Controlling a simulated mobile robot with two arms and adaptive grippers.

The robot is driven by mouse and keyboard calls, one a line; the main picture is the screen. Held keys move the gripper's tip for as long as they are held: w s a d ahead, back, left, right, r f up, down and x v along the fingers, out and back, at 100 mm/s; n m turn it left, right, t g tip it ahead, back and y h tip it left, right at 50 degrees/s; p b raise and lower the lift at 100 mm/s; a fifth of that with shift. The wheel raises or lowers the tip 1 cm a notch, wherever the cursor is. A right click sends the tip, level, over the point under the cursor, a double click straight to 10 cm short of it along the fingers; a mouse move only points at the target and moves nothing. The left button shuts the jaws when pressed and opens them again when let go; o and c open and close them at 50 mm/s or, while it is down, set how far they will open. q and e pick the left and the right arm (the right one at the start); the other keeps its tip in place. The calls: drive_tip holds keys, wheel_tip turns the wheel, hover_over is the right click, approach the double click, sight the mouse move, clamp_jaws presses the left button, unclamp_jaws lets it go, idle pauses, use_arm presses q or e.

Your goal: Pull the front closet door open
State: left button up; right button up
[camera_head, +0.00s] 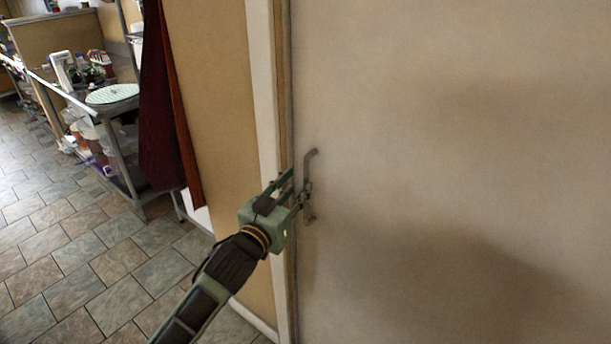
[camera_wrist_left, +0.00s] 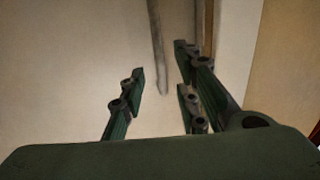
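The closet door (camera_head: 450,130) is a broad, pale, plain panel filling the right of the head view. It looks shut against its frame. Its grey bar handle (camera_head: 311,157) is upright near the door's left edge. In the left wrist view the handle (camera_wrist_left: 157,45) comes down from the top, its lower end between the fingers. My right gripper is not in view.
A white door frame (camera_head: 264,90) and tan wall (camera_head: 215,80) stand left of the door. A dark red cloth (camera_head: 160,120) hangs beside them. A metal table (camera_head: 118,110) with several items stands further left. The tiled floor (camera_head: 60,250) is clear at lower left.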

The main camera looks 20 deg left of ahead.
sight(305, 178)
use_arm(q)
drive_tip(key=w, duration=0.4)
drive_tip(key=shift+w+d+f+p, duration=0.1)
drive_tip(key=shift+w+d+p, duration=0.2)
drive_tip(key=shift+p, duration=0.05)
drive_tip(key=shift+w+d, duration=0.15)
drive_tip(key=shift+w, duration=0.5)
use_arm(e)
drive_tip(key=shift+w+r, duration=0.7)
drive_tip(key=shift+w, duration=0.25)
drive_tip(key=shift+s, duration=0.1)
use_arm(q)
clamp_jaws()
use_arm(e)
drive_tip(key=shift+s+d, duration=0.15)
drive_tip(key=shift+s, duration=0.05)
